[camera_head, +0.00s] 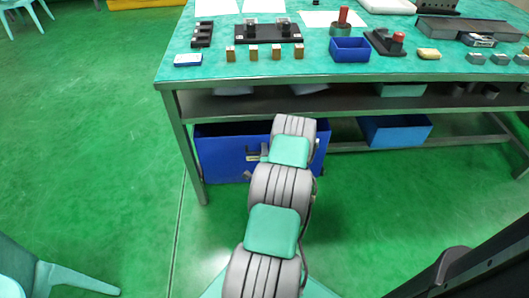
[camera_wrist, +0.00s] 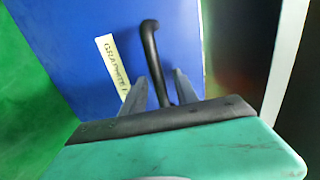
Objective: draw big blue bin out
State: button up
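The big blue bin (camera_head: 218,152) stands on the floor under the left end of the workbench. In the wrist view its blue front (camera_wrist: 75,45) fills much of the picture, with a pale label (camera_wrist: 112,68) that seems to read GRAPHITE 1. A dark bar handle (camera_wrist: 151,50) sticks out from this front. My gripper (camera_wrist: 161,88) is at the handle, with one grey finger on each side of it. Gaps show between the fingers and the bar, so it looks open. In the head view my arm covers the bin's right part and most of the gripper.
The green-topped workbench (camera_head: 230,73) has a grey leg (camera_head: 184,140) close to the bin's left side. A smaller light-blue bin (camera_head: 396,131) is under the bench to the right. The green floor (camera_head: 95,150) left of the bench is clear. A chair (camera_head: 45,275) is at lower left.

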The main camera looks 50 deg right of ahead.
grip_shut()
dwell(0.4)
dwell(1.1)
